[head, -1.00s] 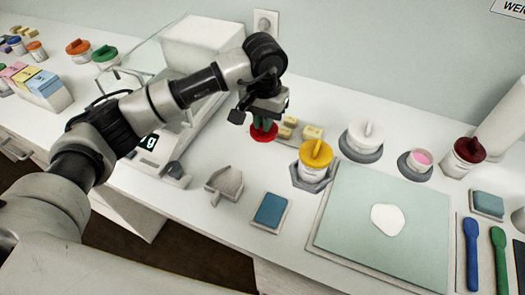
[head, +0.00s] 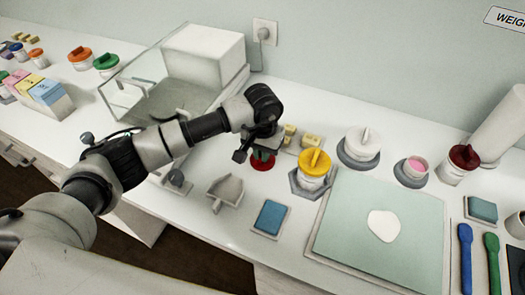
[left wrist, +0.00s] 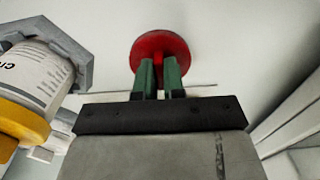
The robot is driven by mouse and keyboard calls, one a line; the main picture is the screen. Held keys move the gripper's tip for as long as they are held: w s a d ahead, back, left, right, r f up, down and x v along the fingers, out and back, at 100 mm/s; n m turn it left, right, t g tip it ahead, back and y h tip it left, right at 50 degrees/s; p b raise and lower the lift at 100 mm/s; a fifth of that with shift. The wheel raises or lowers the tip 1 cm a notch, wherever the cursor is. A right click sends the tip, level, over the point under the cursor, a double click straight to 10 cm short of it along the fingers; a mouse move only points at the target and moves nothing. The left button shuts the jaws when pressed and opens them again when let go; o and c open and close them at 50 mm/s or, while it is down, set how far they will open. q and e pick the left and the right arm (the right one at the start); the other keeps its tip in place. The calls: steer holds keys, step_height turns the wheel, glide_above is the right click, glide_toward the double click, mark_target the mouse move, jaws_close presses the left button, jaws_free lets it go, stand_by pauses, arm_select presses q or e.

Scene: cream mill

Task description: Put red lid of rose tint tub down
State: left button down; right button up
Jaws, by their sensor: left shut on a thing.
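The red lid (head: 262,164) is a round disc with an upright grip. My left gripper (head: 263,153) is shut on that grip, with the lid below its fingers. The left wrist view shows the green fingertips (left wrist: 160,75) closed on the lid (left wrist: 161,50). The lid is over the white counter, left of the yellow-lidded tub; I cannot tell whether it touches the surface. The rose tint tub (head: 411,170) stands open on a grey base at right, pink inside. My right gripper is not in view.
The yellow-lidded tub (head: 314,164) is close right of the lid. Small yellow blocks (head: 309,140) lie behind it. A grey scoop (head: 226,188) and a blue pad (head: 270,217) are in front. A balance with a clear shield (head: 140,75) stands behind my arm.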

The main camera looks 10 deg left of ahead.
arm_select(q)
steer(key=c, duration=1.2)
jaws_free()
steer(key=shift+r+p, duration=0.25)
steer(key=shift+p, duration=0.2)
steer(key=shift+r+b, duration=1.9)
steer(key=shift+r, duration=4)
steer(key=shift+f, duration=0.1)
